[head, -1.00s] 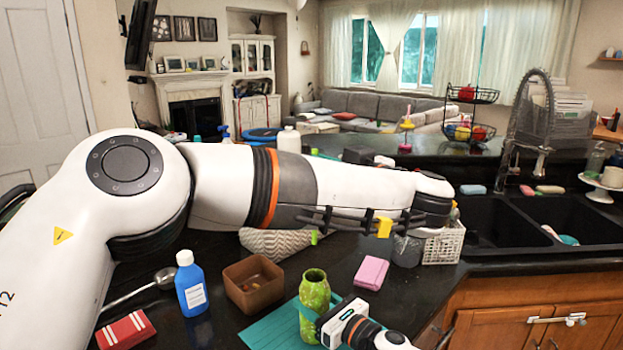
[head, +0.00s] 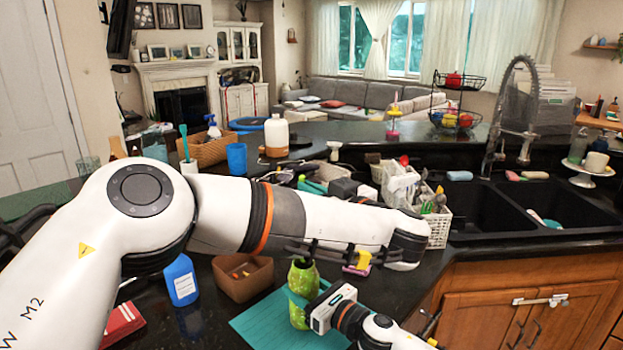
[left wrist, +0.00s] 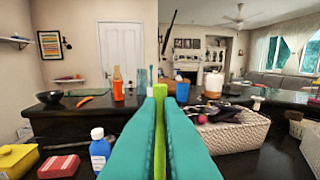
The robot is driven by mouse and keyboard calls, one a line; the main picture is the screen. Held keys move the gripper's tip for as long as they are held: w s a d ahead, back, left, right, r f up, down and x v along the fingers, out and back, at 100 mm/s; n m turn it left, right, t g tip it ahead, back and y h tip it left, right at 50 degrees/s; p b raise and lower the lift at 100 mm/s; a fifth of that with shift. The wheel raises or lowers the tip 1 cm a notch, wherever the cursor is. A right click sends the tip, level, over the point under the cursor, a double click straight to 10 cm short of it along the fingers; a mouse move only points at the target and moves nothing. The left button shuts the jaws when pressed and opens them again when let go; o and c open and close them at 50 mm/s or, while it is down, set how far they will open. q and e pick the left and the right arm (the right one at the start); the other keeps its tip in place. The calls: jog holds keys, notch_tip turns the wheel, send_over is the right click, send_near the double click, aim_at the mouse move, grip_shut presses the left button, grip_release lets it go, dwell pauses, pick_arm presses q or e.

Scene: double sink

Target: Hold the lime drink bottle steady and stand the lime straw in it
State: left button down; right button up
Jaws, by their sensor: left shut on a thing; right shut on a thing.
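The lime drink bottle (head: 303,272) is green with a patterned surface. It stands on a teal mat (head: 262,325) in the head view. My right gripper (head: 298,303) is shut around the bottle's body from the right. In the left wrist view, my left gripper (left wrist: 159,95) has its two teal fingers shut on the lime straw (left wrist: 163,135), a thin green stick between them.
A brown box (head: 243,278) and a blue bottle (head: 181,281) stand left of the mat. A red box (head: 121,322) lies further left. A white basket (head: 440,228) stands beside the double sink (head: 540,208).

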pick_arm(q)
notch_tip(320, 180, down, 10)
jog(key=shift+r, duration=0.2)
dwell(0.8)
jog(key=c, duration=1.5)
grip_release()
jog(key=v, duration=0.7)
jog(key=shift+s+d, duration=0.2)
jog(key=shift+s, duration=0.05)
